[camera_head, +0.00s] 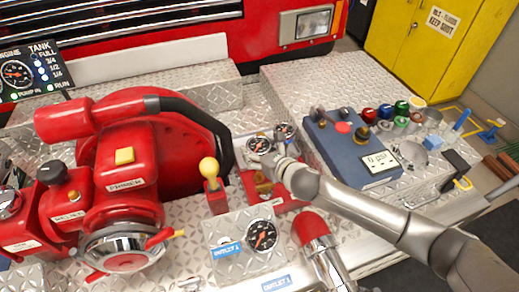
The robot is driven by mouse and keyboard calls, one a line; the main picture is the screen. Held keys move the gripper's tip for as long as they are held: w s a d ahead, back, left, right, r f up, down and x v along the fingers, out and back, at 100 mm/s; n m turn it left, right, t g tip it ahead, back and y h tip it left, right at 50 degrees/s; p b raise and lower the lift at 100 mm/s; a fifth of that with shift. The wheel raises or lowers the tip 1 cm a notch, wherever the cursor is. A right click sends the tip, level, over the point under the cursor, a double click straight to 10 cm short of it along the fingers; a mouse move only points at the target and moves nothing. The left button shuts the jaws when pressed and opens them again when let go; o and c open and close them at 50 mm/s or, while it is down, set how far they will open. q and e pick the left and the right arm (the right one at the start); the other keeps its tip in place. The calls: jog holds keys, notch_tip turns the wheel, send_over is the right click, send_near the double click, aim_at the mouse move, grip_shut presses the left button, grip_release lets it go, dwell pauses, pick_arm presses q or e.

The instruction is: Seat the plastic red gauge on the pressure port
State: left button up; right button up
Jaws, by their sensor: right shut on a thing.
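My right arm comes in from the lower right, and its gripper (271,160) is at the middle of the picture, shut on a small round gauge (259,145) with a dark face. The gauge is held above a red pump part with a brass fitting (263,186). I cannot tell whether this fitting is the pressure port, or whether the gauge touches anything below. A second dark-faced gauge (285,131) is just behind to the right. The fingertips are small and partly hidden by the wrist. My left gripper is not in view.
A red pump engine (128,165) with a black hose fills the left. A yellow-knobbed lever (209,168) stands left of the gripper. A panel gauge (262,236) is in front. A blue box (345,150) and several coloured caps are to the right. The diamond plate (310,80) behind is clear.

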jog(key=shift+f+b, duration=1.15)
jog(key=shift+b, duration=0.05)
jog(key=shift+f+b, duration=0.7)
jog(key=shift+f, duration=0.85)
jog(key=shift+f, duration=0.25)
jog(key=o, duration=1.4)
jog(key=shift+o, duration=0.2)
